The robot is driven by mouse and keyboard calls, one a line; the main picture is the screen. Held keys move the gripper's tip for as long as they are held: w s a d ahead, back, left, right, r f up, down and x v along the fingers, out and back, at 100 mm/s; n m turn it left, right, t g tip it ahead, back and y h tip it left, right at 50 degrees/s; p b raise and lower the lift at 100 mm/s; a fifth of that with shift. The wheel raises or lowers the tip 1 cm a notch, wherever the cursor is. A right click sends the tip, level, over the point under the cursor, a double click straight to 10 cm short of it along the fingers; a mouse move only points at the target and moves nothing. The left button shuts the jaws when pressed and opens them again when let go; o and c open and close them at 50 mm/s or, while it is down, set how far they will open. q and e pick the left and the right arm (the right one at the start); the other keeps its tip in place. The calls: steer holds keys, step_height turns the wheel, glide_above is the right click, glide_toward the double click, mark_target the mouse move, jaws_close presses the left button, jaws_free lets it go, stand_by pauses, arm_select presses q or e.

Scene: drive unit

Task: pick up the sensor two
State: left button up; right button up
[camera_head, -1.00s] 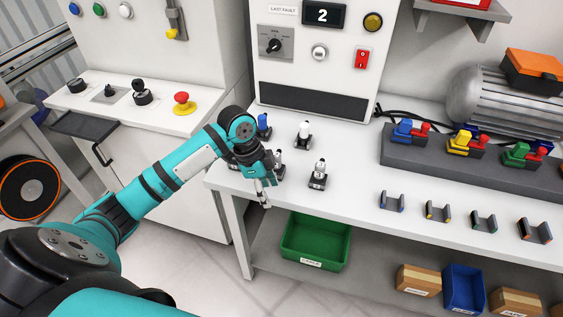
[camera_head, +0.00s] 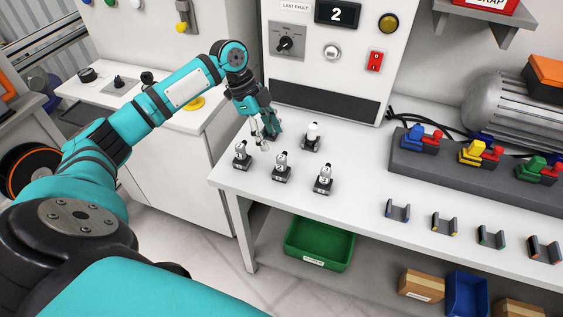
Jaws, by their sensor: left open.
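Several small sensors with dark bases stand upright on the white bench. In the front row are a left sensor (camera_head: 241,156), a middle sensor (camera_head: 282,168) and a right sensor (camera_head: 323,180). Their markings are too small to read surely, so I cannot tell which is sensor two. A white-topped sensor (camera_head: 312,137) stands behind them. My right gripper is not in view.
A control cabinet with a display reading 2 (camera_head: 337,13) rises behind the bench. To the right are a grey block of coloured connectors (camera_head: 470,170) and several small brackets (camera_head: 398,211). A green bin (camera_head: 319,244) sits on the lower shelf. The bench's front middle is clear.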

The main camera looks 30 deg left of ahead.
mark_target(280, 157)
arm_select(q)
steer(key=x, duration=0.4)
steer(key=shift+w+p, duration=0.15)
steer(key=shift+p, duration=0.25)
steer(key=shift+f, duration=0.2)
steer(key=shift+d+f, duration=0.15)
steer(key=shift+f, duration=0.05)
steer(key=p+x, duration=0.2)
steer(key=x, duration=0.2)
steer(key=shift+f, duration=0.35)
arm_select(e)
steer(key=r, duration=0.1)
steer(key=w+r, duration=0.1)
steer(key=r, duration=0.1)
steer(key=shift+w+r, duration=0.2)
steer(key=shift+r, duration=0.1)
arm_select(q)
steer(key=c, duration=0.4)
jaws_close()
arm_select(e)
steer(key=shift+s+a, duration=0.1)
